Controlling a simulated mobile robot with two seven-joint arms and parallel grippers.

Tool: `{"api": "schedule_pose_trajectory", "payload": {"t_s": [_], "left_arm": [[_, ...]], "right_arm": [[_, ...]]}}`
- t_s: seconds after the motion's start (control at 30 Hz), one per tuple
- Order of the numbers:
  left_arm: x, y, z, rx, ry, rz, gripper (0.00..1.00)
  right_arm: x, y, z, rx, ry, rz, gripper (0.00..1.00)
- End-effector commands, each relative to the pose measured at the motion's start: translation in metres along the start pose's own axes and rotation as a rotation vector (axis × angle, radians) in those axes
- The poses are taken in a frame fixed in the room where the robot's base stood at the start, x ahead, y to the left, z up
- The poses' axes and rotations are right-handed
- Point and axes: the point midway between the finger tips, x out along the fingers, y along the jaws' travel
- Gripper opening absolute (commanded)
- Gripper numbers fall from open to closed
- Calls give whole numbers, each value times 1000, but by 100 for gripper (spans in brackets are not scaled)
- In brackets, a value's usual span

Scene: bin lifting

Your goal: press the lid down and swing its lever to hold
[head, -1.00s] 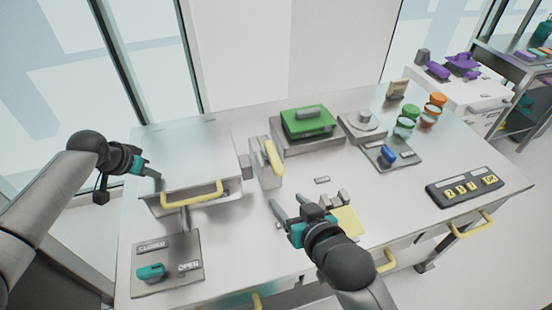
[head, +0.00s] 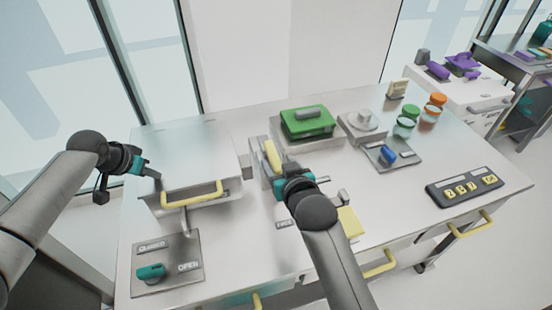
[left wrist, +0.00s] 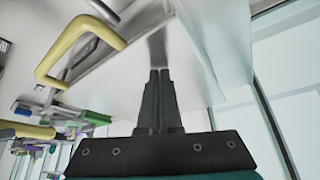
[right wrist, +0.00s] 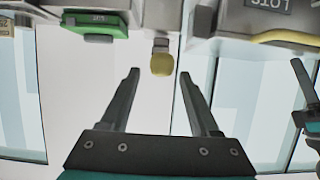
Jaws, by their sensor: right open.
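The grey metal lid (head: 190,150) lies over the box at the left of the bench, with a yellow handle (head: 192,195) at its front. My left gripper (head: 150,172) is shut and empty, its tips at the lid's left side; the left wrist view shows the fingers (left wrist: 158,75) together against the lid surface. The lever's yellow grip (head: 272,156) stands on a metal mount right of the box. My right gripper (head: 288,176) is just in front of it. In the right wrist view the yellow grip (right wrist: 161,64) shows between and beyond the open fingers (right wrist: 158,75); contact is unclear.
A green-lidded box (head: 307,122) stands behind the right gripper. A panel marked CLOSED and OPEN (head: 166,262) with a teal knob is at front left. A blue knob (head: 388,155), jars (head: 405,122) and a dark button panel (head: 465,190) are to the right.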

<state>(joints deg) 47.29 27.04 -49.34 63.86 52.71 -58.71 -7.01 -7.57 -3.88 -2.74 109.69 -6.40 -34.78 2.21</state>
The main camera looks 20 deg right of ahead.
Motion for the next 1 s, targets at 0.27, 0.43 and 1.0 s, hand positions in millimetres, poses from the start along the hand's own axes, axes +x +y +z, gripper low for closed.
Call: {"api": "schedule_pose_trajectory", "payload": {"t_s": [0.27,0.43,1.0], "left_arm": [[5,2,8,0,-19,3,0],[5,2,8,0,-19,3,0],[5,2,8,0,-19,3,0]], "right_arm": [[24,0,0,1,0,0,62],[27,0,0,1,0,0,62],[27,0,0,0,0,0,22]]}}
